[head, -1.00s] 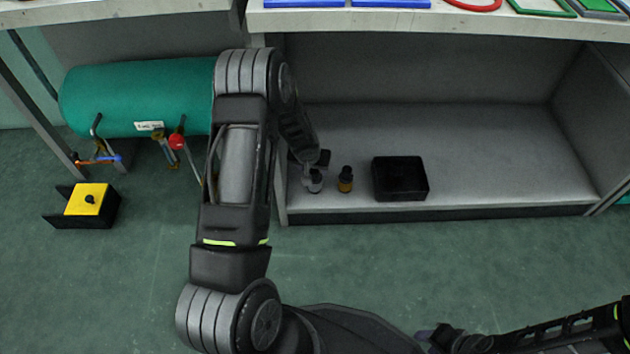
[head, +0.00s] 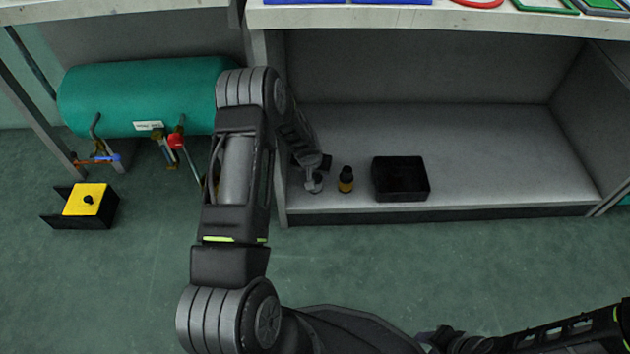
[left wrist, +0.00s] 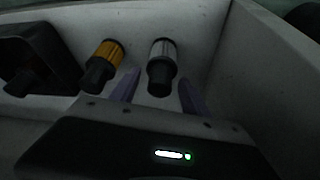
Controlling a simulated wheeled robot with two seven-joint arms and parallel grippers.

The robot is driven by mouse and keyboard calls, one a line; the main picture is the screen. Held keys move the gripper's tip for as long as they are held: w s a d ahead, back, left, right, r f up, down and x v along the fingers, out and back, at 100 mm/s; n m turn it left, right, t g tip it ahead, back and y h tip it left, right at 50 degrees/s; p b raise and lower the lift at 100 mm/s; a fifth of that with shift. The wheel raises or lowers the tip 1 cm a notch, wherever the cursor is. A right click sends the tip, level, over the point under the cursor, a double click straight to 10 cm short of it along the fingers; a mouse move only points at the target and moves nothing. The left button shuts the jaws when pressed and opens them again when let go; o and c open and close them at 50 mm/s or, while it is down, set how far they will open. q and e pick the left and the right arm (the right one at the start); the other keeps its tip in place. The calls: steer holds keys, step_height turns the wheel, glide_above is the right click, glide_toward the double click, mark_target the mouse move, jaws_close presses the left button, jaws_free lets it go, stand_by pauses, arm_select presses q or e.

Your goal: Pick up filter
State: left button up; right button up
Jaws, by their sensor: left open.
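A white filter with a dark end (left wrist: 161,68) stands on the shelf in the left wrist view. My left gripper (left wrist: 160,92) is open, with one purple finger on each side of this filter's dark end. In the head view, my left gripper (head: 313,182) is at the shelf's left end and largely covers the white filter. A yellow filter with a dark end (head: 346,180) stands just to the right; it also shows in the left wrist view (left wrist: 104,62). My right gripper (head: 436,338) is at the bottom edge, too unclear to read.
A black open bin (head: 400,161) sits on the shelf (head: 490,160) to the right of the filters. The shelf's right half is clear. The shelf's left side wall is close to my left arm. A green tank (head: 140,95) and a yellow-topped black box (head: 88,199) are at left.

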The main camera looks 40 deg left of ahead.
arm_select(q)
jaws_close()
stand_by(0.5)
